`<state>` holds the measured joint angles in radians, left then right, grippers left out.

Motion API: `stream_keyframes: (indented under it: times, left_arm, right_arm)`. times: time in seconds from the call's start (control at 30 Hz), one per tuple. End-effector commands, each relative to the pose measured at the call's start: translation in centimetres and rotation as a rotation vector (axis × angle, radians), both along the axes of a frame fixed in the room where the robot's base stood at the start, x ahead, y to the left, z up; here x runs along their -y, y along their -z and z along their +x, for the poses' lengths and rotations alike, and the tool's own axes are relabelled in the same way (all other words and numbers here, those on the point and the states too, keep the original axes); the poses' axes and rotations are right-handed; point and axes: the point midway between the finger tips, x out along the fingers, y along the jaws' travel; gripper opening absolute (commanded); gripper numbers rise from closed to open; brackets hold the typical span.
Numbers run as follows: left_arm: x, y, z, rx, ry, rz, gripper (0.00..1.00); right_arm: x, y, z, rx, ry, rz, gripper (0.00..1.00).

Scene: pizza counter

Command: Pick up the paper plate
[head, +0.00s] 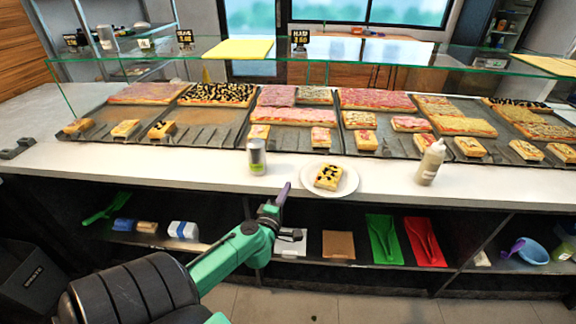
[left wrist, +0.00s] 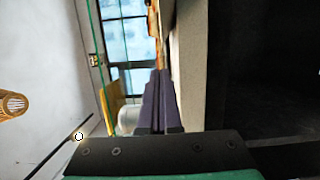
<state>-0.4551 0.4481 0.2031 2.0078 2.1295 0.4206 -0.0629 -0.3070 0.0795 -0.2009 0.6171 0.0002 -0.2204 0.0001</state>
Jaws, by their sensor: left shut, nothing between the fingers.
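The white paper plate (head: 351,181) lies on the counter near its front edge, with a square slice of pizza (head: 328,177) on it. My left gripper (head: 285,189) has purple fingers and is just left of the plate, near the counter's front edge, apart from the plate. Its fingers are together and empty. In the left wrist view the shut fingers (left wrist: 159,100) point along the counter edge; a pale rounded thing beside them is too unclear to name. My right gripper is not in view.
A can (head: 257,156) stands left of the plate and a sauce bottle (head: 430,162) stands to its right. Pizza trays (head: 280,137) and a glass shelf (head: 330,52) lie behind. Below the counter, a shelf holds green and red scoops (head: 424,242). The counter's left end is mostly clear.

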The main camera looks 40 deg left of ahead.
Motion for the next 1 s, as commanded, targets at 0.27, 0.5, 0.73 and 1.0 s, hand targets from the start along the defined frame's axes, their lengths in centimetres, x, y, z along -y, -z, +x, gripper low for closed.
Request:
stream_keyframes:
  times: [0.27, 0.5, 0.73, 1.0]
  left_arm:
    - [-2.0, -0.3, 4.7, 0.005, -0.001, 0.008, 0.0]
    - [-3.5, -0.2, 8.4, 0.004, -0.001, 0.009, 0.0]
    - [-3.8, -0.2, 9.1, 0.002, 0.001, 0.012, 0.0]
    - [-2.8, -0.5, 9.1, 0.001, 0.001, 0.009, 0.0]
  right_arm:
    - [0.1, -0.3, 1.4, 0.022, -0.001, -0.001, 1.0]
    - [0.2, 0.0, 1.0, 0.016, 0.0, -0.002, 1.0]
    - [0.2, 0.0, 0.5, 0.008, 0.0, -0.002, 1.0]
    - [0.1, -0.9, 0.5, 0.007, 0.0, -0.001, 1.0]
